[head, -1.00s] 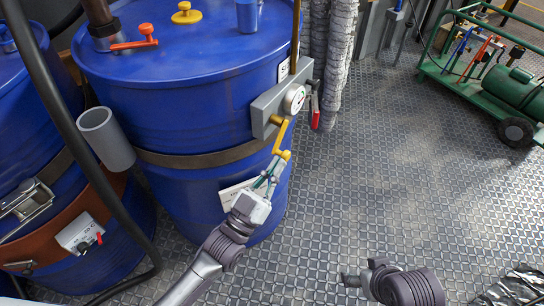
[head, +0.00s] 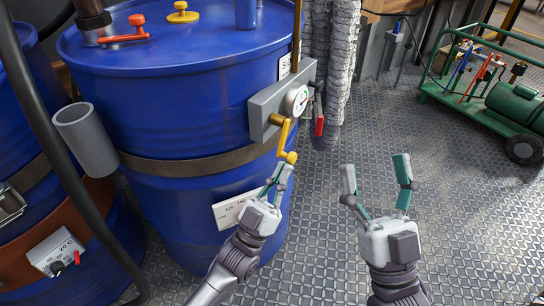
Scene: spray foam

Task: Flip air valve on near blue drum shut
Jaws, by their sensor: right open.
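The near blue drum (head: 200,95) stands upright left of centre. A grey block (head: 264,110) with a round gauge (head: 297,99) sits on its right side. A yellow crank-like handle (head: 283,138) hangs from the block, and a red lever (head: 319,118) hangs at its right. I cannot tell which is the air valve. My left gripper (head: 281,169) is at the lower end of the yellow handle, its fingers close together; whether they grip it is unclear. My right gripper (head: 375,172) is open and empty over the floor, right of the drum and below the red lever.
An orange-red lever (head: 130,33) and a yellow cap (head: 182,13) are on the drum lid. A grey cup (head: 86,135) and a dark hose (head: 50,130) are at the left. Wrapped pipes (head: 338,70) rise behind the gauge. A green cart (head: 480,103) stands far right. Floor between is clear.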

